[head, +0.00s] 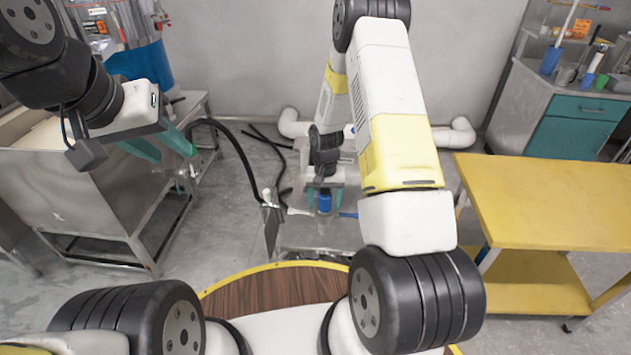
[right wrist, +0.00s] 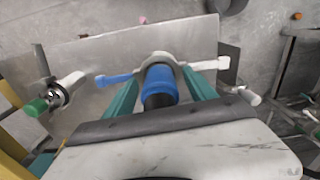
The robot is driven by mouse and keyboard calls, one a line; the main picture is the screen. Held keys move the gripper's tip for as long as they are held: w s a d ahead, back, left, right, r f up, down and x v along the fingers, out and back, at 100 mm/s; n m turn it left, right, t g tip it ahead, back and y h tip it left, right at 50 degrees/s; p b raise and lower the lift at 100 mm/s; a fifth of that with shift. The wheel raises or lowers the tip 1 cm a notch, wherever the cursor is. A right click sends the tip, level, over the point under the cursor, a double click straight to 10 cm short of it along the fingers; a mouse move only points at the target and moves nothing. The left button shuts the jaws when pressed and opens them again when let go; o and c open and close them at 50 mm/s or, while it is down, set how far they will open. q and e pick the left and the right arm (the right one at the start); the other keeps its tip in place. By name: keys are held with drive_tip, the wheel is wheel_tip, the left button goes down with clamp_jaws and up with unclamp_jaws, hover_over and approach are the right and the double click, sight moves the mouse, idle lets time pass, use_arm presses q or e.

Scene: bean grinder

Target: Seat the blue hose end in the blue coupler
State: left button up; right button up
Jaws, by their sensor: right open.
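My right gripper (head: 323,188) is open, pointing down over a low metal stand. In the right wrist view its teal fingers (right wrist: 160,95) lie on either side of a blue cylinder, which I take to be the blue hose end (right wrist: 160,82), with a black part below it. The blue cylinder also shows in the head view (head: 324,203). A pale collar, likely the coupler (right wrist: 157,58), is around or right behind it, with a blue lever (right wrist: 115,79) and a white lever. I cannot tell how deep the end sits. My left gripper (head: 172,152) is open at the left, away from the stand.
A black hose (head: 238,148) runs from the left to the floor near the stand. A green-ended fitting (right wrist: 38,106) shows left in the wrist view. A steel sink (head: 85,195) stands left, a yellow table (head: 545,200) right. White pipe (head: 290,122) lies behind.

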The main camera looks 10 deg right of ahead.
sight(325, 192)
drive_tip(key=shift+r, duration=3.9)
drive_tip(key=s+r+n+t+y, duration=0.15)
drive_tip(key=s+r, duration=0.25)
drive_tip(key=r, duration=0.7)
drive_tip(key=s+r+m+t+h, duration=0.1)
drive_tip(key=s+r+t, duration=0.15)
drive_tip(key=r, duration=0.85)
drive_tip(key=s+a+r+n+t+y, duration=0.1)
drive_tip(key=s+r, duration=0.4)
drive_tip(key=s, duration=0.4)
drive_tip(key=s+a+r+n+t, duration=0.1)
drive_tip(key=s+r, duration=0.5)
drive_tip(key=s, duration=0.2)
drive_tip(key=shift+s+y, duration=0.35)
drive_tip(key=shift+a+n, duration=0.1)
drive_tip(key=shift+n, duration=0.15)
drive_tip(key=shift+c, duration=0.5)
